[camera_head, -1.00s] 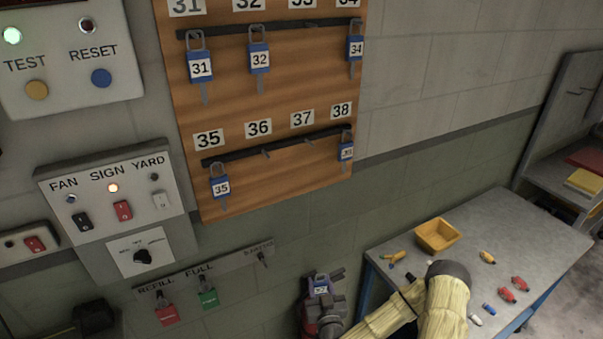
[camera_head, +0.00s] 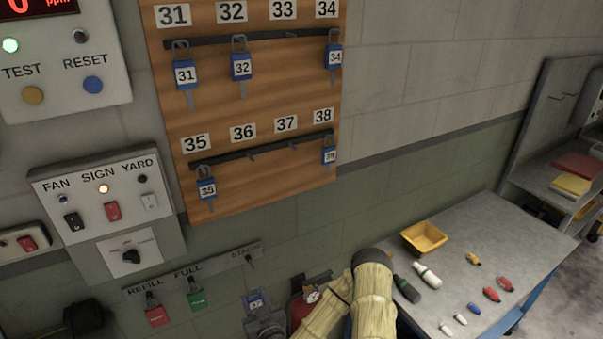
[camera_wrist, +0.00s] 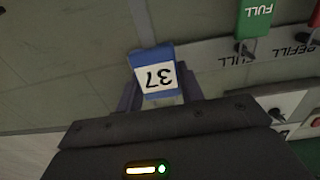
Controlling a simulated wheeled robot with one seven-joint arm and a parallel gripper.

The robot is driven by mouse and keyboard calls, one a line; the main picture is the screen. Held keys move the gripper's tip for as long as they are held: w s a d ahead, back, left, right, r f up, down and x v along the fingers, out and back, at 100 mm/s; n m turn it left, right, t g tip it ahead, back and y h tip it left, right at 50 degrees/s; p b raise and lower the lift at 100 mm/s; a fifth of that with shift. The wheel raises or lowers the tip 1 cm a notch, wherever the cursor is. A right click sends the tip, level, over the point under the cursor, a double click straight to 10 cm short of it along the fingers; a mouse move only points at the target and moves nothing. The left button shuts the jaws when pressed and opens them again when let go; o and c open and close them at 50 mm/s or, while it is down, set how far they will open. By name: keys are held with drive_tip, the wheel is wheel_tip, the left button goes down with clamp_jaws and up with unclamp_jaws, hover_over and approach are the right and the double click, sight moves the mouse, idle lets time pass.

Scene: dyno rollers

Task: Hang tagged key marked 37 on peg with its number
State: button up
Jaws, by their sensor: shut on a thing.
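My gripper (camera_head: 262,318) is low at the bottom of the head view, below the key board, shut on a blue-tagged key (camera_head: 256,299). In the wrist view the blue tag (camera_wrist: 156,75) reads 37, upside down, between the fingers; the key's metal part is mostly hidden. The wooden key board (camera_head: 255,110) hangs on the wall above. Its lower rail (camera_head: 262,150) carries number plates 35 to 38. The peg under the 37 plate (camera_head: 286,123) is empty, as is the one under 36. Tagged keys hang under 35 (camera_head: 207,189) and 38 (camera_head: 329,155).
A switch panel (camera_head: 105,195) and a small rail with red (camera_head: 156,316) and green (camera_head: 196,300) tags are on the wall left of my gripper. A grey table (camera_head: 455,265) with a yellow bin (camera_head: 424,238) stands right.

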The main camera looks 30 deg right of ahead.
drive_tip(key=shift+r, duration=0.1)
drive_tip(key=w+d+r+n+y, duration=0.25)
drive_tip(key=w+d+r, duration=0.2)
drive_tip(key=r, duration=0.35)
drive_tip(key=m+h, duration=0.2)
approach(287, 155)
drive_tip(key=s+r, duration=0.1)
drive_tip(key=s+r+b, duration=0.1)
drive_tip(key=s, duration=0.1)
drive_tip(key=shift+s, duration=0.15)
drive_tip(key=shift+w+a+f+p, duration=0.1)
drive_tip(key=shift+w+f+p, duration=0.1)
drive_tip(key=shift+w, duration=1.25)
drive_tip(key=shift+w+d+f+p, duration=0.1)
drive_tip(key=shift+w+p, duration=0.1)
drive_tip(key=shift+w, duration=1.2)
drive_tip(key=shift+w+a+f+p, duration=0.1)
drive_tip(key=shift+w+p, duration=0.1)
drive_tip(key=shift+w, duration=1.25)
drive_tip(key=shift+w+f+b, duration=0.5)
drive_tip(key=shift+w+b, duration=0.15)
drive_tip(key=shift+b, duration=0.1)
